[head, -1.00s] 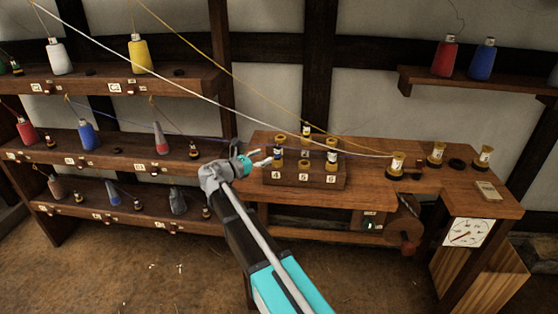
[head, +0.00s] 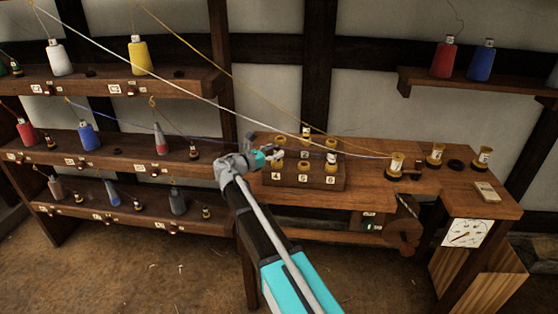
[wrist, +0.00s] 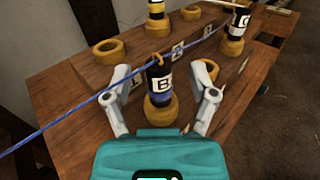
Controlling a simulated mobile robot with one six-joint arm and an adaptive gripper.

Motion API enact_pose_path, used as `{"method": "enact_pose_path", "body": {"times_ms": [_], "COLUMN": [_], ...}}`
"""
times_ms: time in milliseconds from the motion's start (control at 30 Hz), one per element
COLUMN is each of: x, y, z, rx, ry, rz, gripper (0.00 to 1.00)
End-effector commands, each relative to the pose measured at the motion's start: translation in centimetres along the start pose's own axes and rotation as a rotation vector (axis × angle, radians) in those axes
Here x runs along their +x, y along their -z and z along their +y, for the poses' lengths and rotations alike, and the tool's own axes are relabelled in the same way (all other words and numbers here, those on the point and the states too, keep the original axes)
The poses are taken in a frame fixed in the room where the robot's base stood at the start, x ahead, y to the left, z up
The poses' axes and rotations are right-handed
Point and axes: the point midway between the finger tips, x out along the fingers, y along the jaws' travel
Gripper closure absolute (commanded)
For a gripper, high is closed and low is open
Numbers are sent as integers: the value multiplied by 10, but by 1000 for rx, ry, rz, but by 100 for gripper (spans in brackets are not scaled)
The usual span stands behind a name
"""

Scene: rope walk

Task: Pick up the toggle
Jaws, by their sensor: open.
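A dark toggle marked B (wrist: 159,82) stands upright in a yellow ring (wrist: 160,108) on the wooden block. A blue line passes by its yellow top. My gripper (wrist: 167,84) is open, with one finger on each side of this toggle; I cannot tell if either touches it. In the head view my gripper (head: 276,155) is at the left end of the numbered block (head: 303,180) and hides most of this toggle. A toggle marked C (wrist: 238,20) and another dark toggle (wrist: 155,12) stand in rings farther off.
Empty yellow rings (wrist: 109,51) sit on the block. Shelves with cones (head: 88,138) are at left. White, yellow and blue lines cross near my gripper.

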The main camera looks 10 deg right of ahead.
Motion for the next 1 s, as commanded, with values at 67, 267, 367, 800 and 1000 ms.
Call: {"method": "enact_pose_path", "body": {"times_ms": [67,267,367,800,1000], "x": [8,14,14,13,13], "y": [0,1,1,1,1], "z": [0,0,0,0,0], "rx": [0,0,0,0,0], "ry": [1,-1,-1,0,0], "rz": [0,0,0,0,0], "gripper": [26,26,26,39,76]}}
